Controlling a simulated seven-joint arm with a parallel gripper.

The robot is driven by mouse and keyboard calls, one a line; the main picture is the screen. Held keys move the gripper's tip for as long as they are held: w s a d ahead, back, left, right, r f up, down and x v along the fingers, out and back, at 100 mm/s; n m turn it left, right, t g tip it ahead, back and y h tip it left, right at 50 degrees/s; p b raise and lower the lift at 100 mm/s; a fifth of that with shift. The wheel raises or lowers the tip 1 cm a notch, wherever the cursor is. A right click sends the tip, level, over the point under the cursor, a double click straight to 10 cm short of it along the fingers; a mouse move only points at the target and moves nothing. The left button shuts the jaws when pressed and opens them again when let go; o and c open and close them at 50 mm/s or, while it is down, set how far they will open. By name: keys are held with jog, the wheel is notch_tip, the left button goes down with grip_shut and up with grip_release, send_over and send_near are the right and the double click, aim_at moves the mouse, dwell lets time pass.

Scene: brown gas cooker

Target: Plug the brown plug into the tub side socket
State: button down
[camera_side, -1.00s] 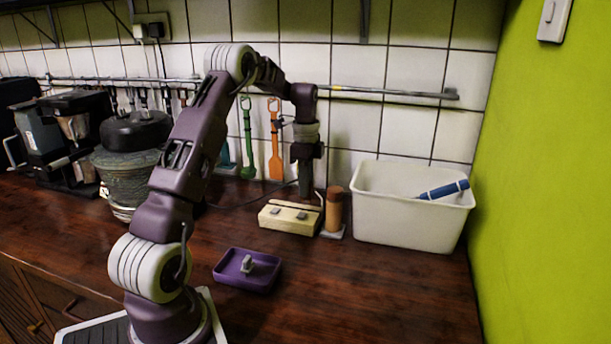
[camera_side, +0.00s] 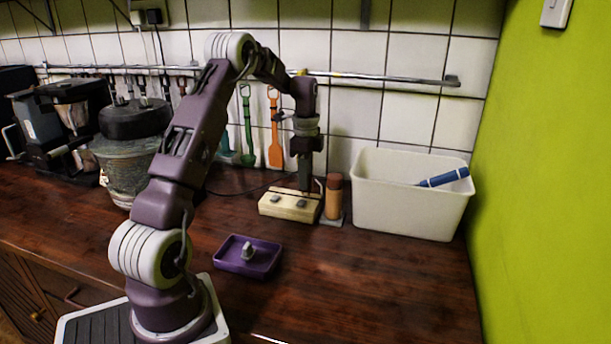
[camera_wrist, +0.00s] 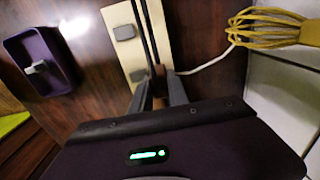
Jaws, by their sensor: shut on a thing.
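A cream block (camera_side: 290,205) with grey square pieces on top stands on the counter by the tiled wall. My gripper (camera_side: 304,186) points straight down over the back of its right half, the end nearer the white tub (camera_side: 408,205). In the wrist view the fingers (camera_wrist: 158,88) are closed around a small brown plug (camera_wrist: 158,72), mostly hidden between them, beside the cream block (camera_wrist: 128,45). A pale cable (camera_wrist: 205,68) runs from there to the right. I cannot tell whether the plug is in a socket.
A brown cylinder (camera_side: 333,197) on a grey base stands close to the right of the block. A blue-handled thing (camera_side: 444,178) leans in the tub. A purple tray (camera_side: 246,270) with a small grey piece lies in front. The counter at front right is clear.

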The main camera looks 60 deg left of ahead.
jog(key=shift+f, duration=1)
jog(key=c, duration=1.2)
grip_release()
